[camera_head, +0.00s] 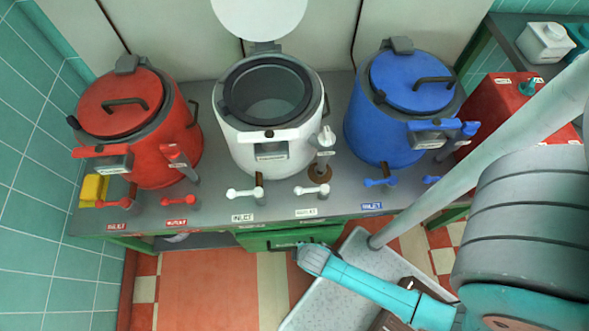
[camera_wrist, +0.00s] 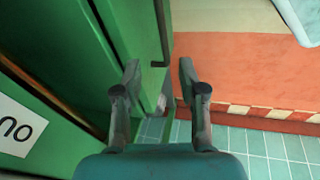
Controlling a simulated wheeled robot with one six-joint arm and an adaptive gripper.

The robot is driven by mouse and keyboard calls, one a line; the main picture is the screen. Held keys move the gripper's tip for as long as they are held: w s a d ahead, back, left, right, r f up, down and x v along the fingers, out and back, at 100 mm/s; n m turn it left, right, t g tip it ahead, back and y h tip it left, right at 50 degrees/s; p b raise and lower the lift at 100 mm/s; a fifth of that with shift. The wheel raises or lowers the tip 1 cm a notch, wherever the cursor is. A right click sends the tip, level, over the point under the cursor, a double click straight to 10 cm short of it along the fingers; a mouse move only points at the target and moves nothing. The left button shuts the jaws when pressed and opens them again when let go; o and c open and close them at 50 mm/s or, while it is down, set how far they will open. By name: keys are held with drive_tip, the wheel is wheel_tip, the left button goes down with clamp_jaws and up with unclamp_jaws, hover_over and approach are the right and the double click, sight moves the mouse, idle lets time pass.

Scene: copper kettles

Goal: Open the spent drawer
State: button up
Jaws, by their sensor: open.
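A green drawer front (camera_head: 265,240) shows below the counter's front edge in the head view, and its green face (camera_wrist: 140,35) also shows in the wrist view. I cannot read a label that marks it as the spent drawer. A dark bar handle (camera_wrist: 160,40) stands off the green face; its lower end appears between my fingertips in the picture. My gripper (camera_wrist: 160,75) is open with nothing between its fingers that I can see it gripping. In the head view, my gripper (camera_head: 301,248) is at the drawer front, its fingers mostly hidden by my wrist.
Red (camera_head: 130,125), white (camera_head: 262,150) and blue (camera_head: 395,130) kettles stand on the grey counter (camera_head: 225,205), with small valves along its front. A pale tray (camera_head: 330,290) lies beneath my arm. Red floor (camera_head: 205,280) is clear at the left.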

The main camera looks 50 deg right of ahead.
drive_tip(key=shift+n+g+h, duration=0.4)
drive_tip(key=shift+n+g, duration=0.2)
drive_tip(key=shift+g, duration=0.3)
drive_tip(key=w+f, duration=0.1)
drive_tip(key=f, duration=0.3)
drive_tip(key=w+d+f, duration=0.1)
drive_tip(key=f, duration=0.4)
drive_tip(key=w+f, duration=0.1)
drive_tip(key=f, duration=0.3)
drive_tip(key=shift+w+d+f, duration=0.2)
drive_tip(key=shift+w, duration=0.15)
clamp_jaws()
